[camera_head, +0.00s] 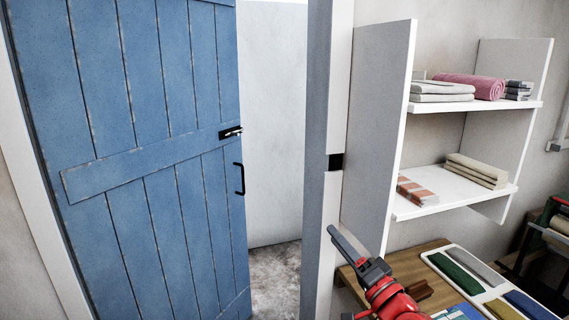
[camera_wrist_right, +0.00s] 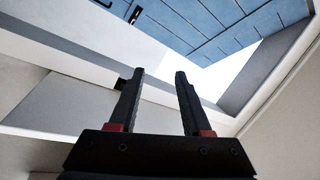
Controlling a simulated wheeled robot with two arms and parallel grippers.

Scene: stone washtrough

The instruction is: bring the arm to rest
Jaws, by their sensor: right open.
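My right gripper (camera_head: 349,243) shows in the head view at the lower middle, in front of the door frame and the shelf's side panel. It points up and to the left, on a red wrist. In the right wrist view (camera_wrist_right: 157,75) its two dark fingers stand apart with nothing between them. The blue plank door (camera_head: 140,150) stands open at the left of the head view, with a black handle (camera_head: 239,179) and a black latch (camera_head: 230,132). The door also shows at the top of the wrist view (camera_wrist_right: 205,25). My left gripper is not in view.
A white shelf (camera_head: 440,205) holds folded cloths (camera_head: 440,90) and a pink rolled towel (camera_head: 470,85). Below is a wooden top (camera_head: 425,262) with a white tray (camera_head: 432,257) of coloured cloths. The doorway (camera_head: 275,150) between door and frame is clear.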

